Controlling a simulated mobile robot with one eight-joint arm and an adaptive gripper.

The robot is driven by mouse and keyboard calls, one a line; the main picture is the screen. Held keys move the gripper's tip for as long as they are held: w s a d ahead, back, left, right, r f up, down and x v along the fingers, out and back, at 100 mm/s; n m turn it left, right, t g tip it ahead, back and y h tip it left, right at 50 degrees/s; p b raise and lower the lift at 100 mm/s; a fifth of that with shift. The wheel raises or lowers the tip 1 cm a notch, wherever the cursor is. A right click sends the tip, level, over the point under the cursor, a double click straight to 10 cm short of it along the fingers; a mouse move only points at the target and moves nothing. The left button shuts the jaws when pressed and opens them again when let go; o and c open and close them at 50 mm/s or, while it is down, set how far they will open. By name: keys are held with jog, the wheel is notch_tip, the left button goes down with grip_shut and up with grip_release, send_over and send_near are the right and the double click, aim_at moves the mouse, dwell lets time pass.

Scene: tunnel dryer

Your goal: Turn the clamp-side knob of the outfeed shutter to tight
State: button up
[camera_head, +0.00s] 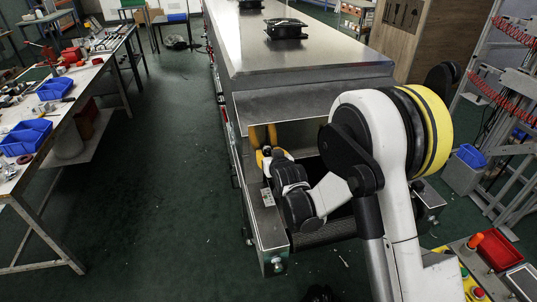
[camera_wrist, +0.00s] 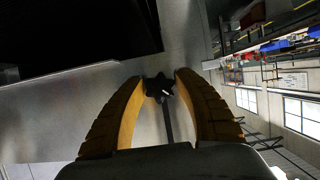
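A black star-shaped knob (camera_wrist: 160,87) shows in the middle of the wrist view, in front of a grey metal panel, with a thin dark rod running below it. My gripper (camera_wrist: 161,79) has its two yellow fingers on either side of the knob, their tips very near its lobes. I cannot tell whether they touch or press on it. In the head view my gripper (camera_head: 264,132) reaches into the open end of the dryer (camera_head: 312,68); the knob is hidden there. No tight or loose marking is readable.
The dryer's metal side wall (camera_head: 263,215) stands close to the left of my arm. A workbench (camera_head: 60,120) with blue bins is at far left, with clear green floor between. A wire rack (camera_head: 505,110) and a grey bin (camera_head: 462,172) stand at right.

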jog(key=c, duration=0.6)
